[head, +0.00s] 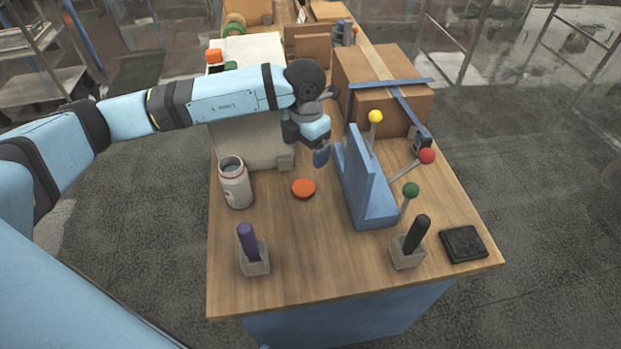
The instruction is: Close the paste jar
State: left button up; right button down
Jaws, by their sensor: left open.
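The paste jar (236,185) is a white-grey cylinder with a reddish ring near its top. It stands upright on the left of the wooden table, and its mouth is uncovered. A flat orange-red lid (303,189) lies on the table to the right of the jar. My left gripper (321,157) is open and hangs above and behind the lid, close to the blue stand. Its fingers are small and partly hidden by the wrist. It appears apart from both the lid and the jar. My right gripper is not in view.
A blue stand (367,190) with yellow, red and green ball-tipped levers rises right of the lid. A purple-handled holder (253,251), a black-handled holder (408,250) and a black pad (464,244) sit near the front. A cardboard box (385,85) stands behind. The front middle is clear.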

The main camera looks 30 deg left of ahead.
pick_arm(q)
send_over(305, 187)
jog(key=f, duration=0.8)
jog(key=shift+s+d, duration=0.25)
jog(key=shift+s, duration=0.1)
jog(key=shift+f, duration=0.2)
jog(key=f, duration=0.3)
jog(key=w+f, duration=0.1)
jog(key=f, duration=0.1)
jog(key=shift+a+f, duration=0.1)
jog(key=shift+a, duration=0.15)
jog(key=c, duration=1)
jog(key=shift+c, duration=0.2)
